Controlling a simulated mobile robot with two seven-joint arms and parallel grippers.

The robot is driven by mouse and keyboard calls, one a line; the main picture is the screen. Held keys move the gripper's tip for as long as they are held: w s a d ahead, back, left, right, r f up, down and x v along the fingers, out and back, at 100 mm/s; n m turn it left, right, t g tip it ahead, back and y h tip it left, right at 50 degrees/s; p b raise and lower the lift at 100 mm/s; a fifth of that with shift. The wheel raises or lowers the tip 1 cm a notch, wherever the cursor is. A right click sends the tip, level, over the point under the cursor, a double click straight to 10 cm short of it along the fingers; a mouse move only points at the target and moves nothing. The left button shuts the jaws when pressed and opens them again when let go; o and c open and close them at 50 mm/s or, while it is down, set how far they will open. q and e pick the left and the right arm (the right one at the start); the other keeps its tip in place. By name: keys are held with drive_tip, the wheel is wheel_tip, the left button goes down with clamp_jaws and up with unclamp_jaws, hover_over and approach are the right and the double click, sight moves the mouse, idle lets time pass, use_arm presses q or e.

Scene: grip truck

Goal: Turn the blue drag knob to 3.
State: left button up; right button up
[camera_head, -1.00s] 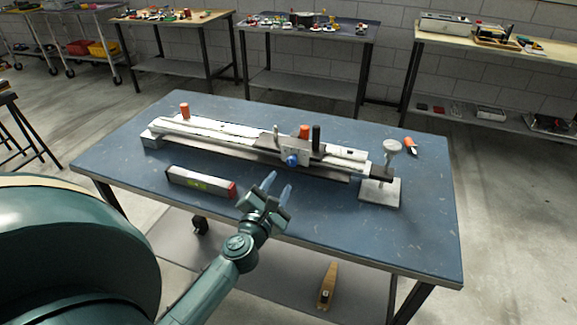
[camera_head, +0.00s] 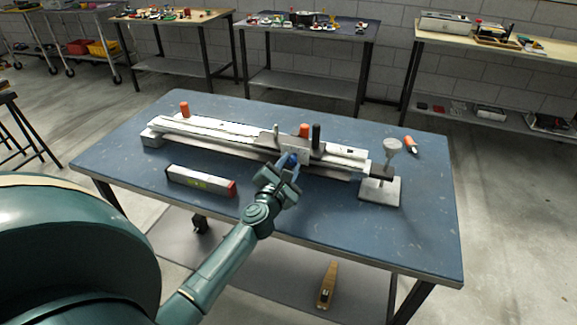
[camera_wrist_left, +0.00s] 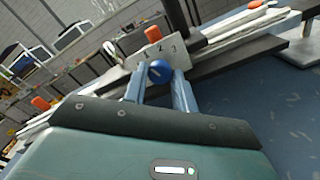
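The blue drag knob (camera_wrist_left: 160,71) sits on a pale plate (camera_wrist_left: 152,50) marked with numerals, of which 2 and 3 can be made out in the left wrist view. A pale line shows on the knob's face, but I cannot tell exactly which numeral it points to. My left gripper (camera_head: 289,166) is at the front of the device (camera_head: 215,130) on the blue table. Its two fingers, also in the left wrist view (camera_wrist_left: 160,88), are apart, one on each side of the knob. A small gap seems to remain; I cannot see firm contact. My right gripper is out of view.
A grey bar with a red end (camera_head: 200,181) lies left of my left gripper. A pale stand (camera_head: 380,190) is at the device's right end. An orange-handled piece (camera_head: 410,146) lies behind it. The table's right front is clear.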

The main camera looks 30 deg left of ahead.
use_arm(q)
drive_tip(key=c, duration=0.4)
drive_tip(key=shift+o, duration=0.2)
